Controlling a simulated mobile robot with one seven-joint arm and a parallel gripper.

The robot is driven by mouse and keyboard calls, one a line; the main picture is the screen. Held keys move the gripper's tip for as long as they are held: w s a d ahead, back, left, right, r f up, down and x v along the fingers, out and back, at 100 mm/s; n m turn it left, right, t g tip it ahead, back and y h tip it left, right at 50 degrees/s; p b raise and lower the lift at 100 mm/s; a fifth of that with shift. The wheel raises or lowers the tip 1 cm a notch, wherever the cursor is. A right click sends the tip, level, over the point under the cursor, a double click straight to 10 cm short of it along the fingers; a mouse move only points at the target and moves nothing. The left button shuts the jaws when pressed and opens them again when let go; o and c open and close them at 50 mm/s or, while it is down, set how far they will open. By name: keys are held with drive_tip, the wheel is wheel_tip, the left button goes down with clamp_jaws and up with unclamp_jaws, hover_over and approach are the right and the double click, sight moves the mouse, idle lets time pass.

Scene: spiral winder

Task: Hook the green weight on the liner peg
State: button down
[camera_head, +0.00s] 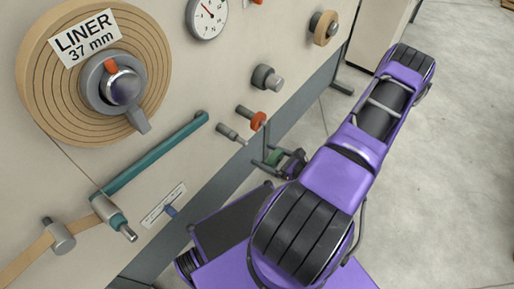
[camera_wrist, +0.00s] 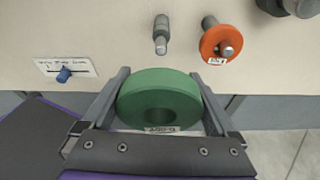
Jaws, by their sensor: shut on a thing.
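The green weight (camera_wrist: 160,88) is a thick disc with a centre hole and a small white label. My gripper (camera_wrist: 159,82) is shut on it, one finger on each side. It also shows small and partly hidden in the head view (camera_head: 275,157). A bare grey peg (camera_wrist: 161,36) sticks out of the panel above and beyond the weight, apart from it; it also shows in the head view (camera_head: 231,133). No readable label marks this peg as the liner peg. The LINER roll (camera_head: 95,75), marked 37 mm, is at upper left in the head view.
An orange weight (camera_wrist: 221,43) hangs on another peg to the right of the bare peg. A blue pointer (camera_wrist: 64,75) sits on a scale plate at the left. A teal bar (camera_head: 152,155), rollers and a dial (camera_head: 207,17) are on the panel. Open floor lies at the right.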

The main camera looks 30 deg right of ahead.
drive_tip(key=x, duration=0.6)
drive_tip(key=shift+w+r+b, duration=0.2)
drive_tip(key=shift+b, duration=0.1)
